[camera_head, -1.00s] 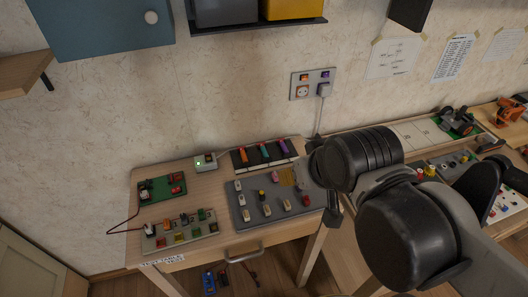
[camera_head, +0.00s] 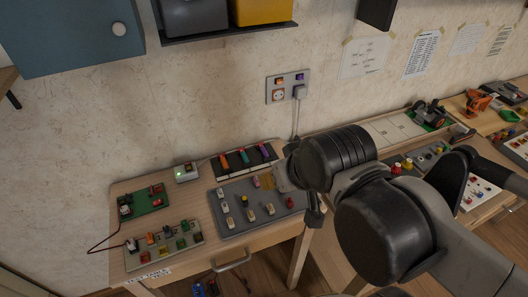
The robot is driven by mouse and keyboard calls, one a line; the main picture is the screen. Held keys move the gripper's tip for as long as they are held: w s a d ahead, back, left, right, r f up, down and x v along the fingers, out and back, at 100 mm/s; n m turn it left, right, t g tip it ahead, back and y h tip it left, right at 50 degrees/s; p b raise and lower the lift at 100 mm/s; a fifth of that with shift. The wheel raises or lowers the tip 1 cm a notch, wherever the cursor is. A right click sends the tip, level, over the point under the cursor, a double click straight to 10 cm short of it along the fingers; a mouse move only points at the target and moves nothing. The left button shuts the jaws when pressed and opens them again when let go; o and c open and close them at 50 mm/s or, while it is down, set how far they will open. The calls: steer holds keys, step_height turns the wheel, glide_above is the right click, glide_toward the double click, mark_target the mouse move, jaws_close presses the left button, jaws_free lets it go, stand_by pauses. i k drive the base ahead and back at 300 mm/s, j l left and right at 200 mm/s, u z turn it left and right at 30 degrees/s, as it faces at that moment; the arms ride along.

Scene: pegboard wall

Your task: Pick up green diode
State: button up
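Several small coloured parts stand on a pale board (camera_head: 160,247) at the front left of the wooden table. Two of them are green: one green part (camera_head: 182,243) near the front edge and another green part (camera_head: 184,226) behind it. I cannot tell which is the green diode. A teal piece (camera_head: 245,158) lies in the dark slotted tray at the back. My gripper (camera_head: 314,212) is mostly hidden behind my black arm links, near the right edge of the grey board. Its fingers are too unclear to tell open from shut. It appears apart from the green parts.
A grey board (camera_head: 235,226) with several small parts fills the table's middle right. The slotted tray (camera_head: 225,173) is behind it. A green circuit board (camera_head: 150,206) with a dark cable is at left. A shelf (camera_head: 230,32) juts from the wall above.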

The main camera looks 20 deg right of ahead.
mark_target(184, 223)
steer(key=j+u, duration=0.1)
steer(key=u, duration=0.4)
steer(key=k+j+u, duration=0.1)
steer(key=u, duration=0.4)
steer(key=z, duration=0.25)
